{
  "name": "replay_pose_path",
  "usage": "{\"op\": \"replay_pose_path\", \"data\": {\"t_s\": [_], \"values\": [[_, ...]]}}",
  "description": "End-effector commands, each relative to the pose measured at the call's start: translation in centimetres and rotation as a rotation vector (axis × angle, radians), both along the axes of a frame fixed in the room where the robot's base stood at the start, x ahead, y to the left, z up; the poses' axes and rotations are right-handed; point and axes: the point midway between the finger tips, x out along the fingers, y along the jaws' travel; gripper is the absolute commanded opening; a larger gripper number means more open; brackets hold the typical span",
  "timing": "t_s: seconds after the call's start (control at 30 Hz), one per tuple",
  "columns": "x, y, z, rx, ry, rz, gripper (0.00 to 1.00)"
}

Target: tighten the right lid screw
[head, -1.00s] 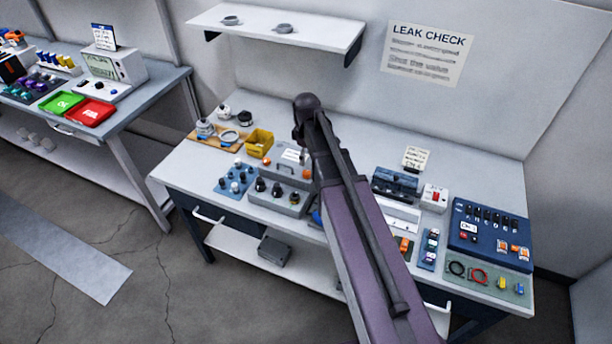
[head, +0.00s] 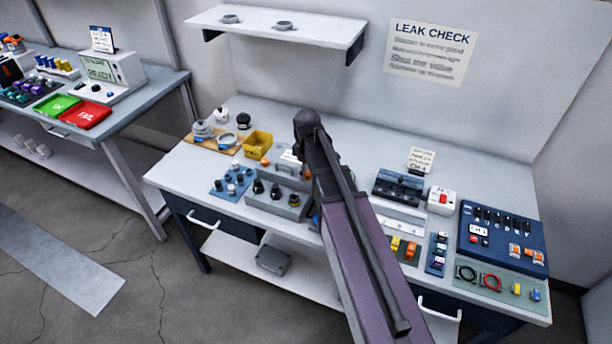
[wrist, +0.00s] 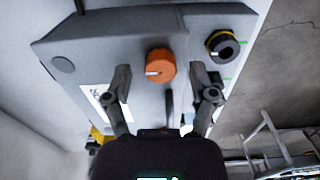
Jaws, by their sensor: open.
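A grey box (head: 272,203) with dark round ports on its front stands at the near edge of the bench, left of my arm. A small orange knob (head: 265,161) shows at its left end; my arm partly covers its right end. In the wrist view, the grey box (wrist: 105,45) fills the upper part. An orange lid screw (wrist: 160,65) with a white mark shows between the finger lines of my gripper (wrist: 160,80). My gripper is open, with one finger to each side of the screw. I cannot tell whether it touches it. The head view hides my fingers behind the arm.
A black port with a yellow ring (wrist: 222,46) sits close to the right finger. A blue mat with dark fittings (head: 232,181) and a yellow bin (head: 257,144) lie left of the box. A black device (head: 400,187) and blue panel (head: 503,237) stand to the right.

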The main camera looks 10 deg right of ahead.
Motion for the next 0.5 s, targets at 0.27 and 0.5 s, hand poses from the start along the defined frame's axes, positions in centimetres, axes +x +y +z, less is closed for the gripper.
{"op": "replay_pose_path", "data": {"t_s": [0.27, 0.5], "values": [[0.0, -0.03, -0.4, 0.0, 0.0, 0.0, 0.73], [0.0, -0.04, -0.38, 0.0, 0.0, -0.001, 0.62]]}}
